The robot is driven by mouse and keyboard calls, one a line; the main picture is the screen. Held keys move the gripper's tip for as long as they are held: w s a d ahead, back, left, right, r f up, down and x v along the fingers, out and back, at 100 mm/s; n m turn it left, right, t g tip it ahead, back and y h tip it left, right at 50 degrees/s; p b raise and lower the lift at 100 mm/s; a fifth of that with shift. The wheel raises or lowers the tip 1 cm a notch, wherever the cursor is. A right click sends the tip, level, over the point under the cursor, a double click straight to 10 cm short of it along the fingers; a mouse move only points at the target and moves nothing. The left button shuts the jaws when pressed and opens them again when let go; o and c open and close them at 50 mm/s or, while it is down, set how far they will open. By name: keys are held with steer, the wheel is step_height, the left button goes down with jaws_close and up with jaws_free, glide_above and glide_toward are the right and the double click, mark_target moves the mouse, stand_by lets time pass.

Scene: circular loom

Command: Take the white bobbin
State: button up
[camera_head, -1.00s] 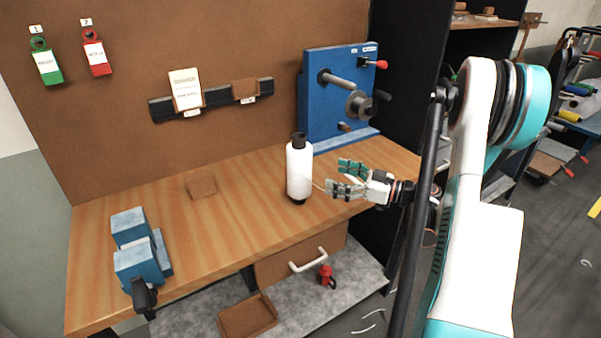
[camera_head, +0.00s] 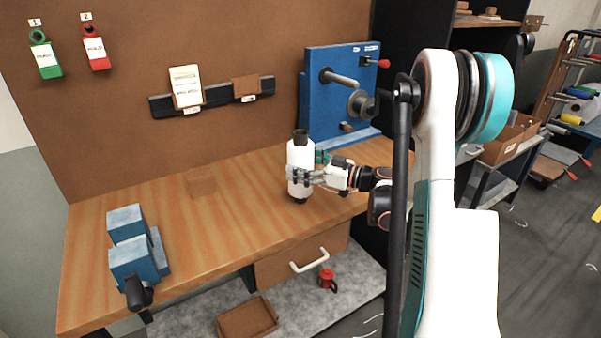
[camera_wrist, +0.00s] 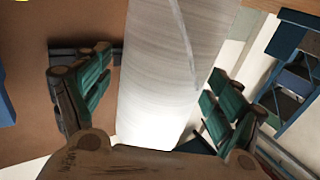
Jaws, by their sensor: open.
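The white bobbin (camera_head: 299,156) stands upright on the wooden workbench, with dark ends at top and bottom. My gripper (camera_head: 305,168) has come in from the right and its fingers are around the bobbin, one in front and one behind. In the wrist view the bobbin (camera_wrist: 172,75) fills the middle, between the two green-padded fingers of my gripper (camera_wrist: 160,90). Gaps show between the fingers and the bobbin there, so the gripper is open. The far finger is partly hidden behind the bobbin in the head view.
A blue machine (camera_head: 335,95) with a spindle stands behind the bobbin at the bench's back right. A blue vise (camera_head: 135,250) sits at the front left. The bench top (camera_head: 225,220) is otherwise mostly clear.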

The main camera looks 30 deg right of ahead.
steer(key=c, duration=1.5)
steer(key=shift+r, duration=0.1)
step_height(320, 180, up, 20)
steer(key=p, duration=0.6)
steer(key=shift+p, duration=0.35)
